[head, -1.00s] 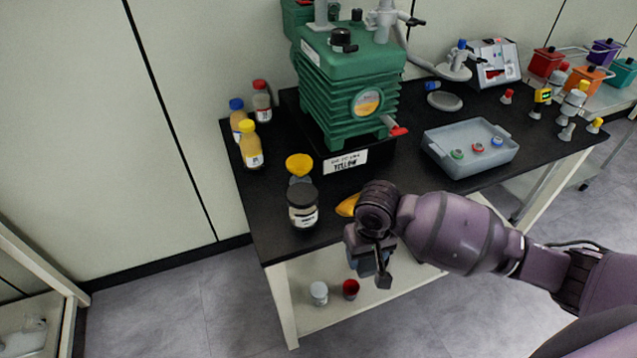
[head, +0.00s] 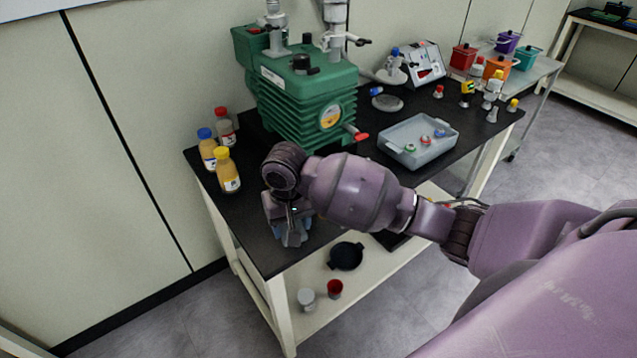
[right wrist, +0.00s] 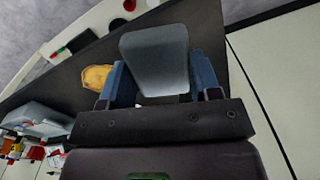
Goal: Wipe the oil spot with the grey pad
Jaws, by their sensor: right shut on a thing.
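My right gripper (head: 292,230) is over the front left part of the black bench top. In the right wrist view its blue fingers (right wrist: 160,78) are shut on the grey pad (right wrist: 155,52), a flat rounded slab. An amber patch (right wrist: 97,77) that looks like the oil spot lies on the black top beside the pad in that view. The pad appears apart from it, but I cannot tell its height above the top. In the head view my right arm hides the spot. My left gripper is not in view.
A green pump (head: 305,95) stands behind the gripper. Yellow (head: 228,172), blue-capped (head: 207,148) and red-capped (head: 224,126) bottles stand to its left. A grey tray (head: 418,157) is to the right. A black pan (head: 346,256) and a red cup (head: 335,288) are on the lower shelf.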

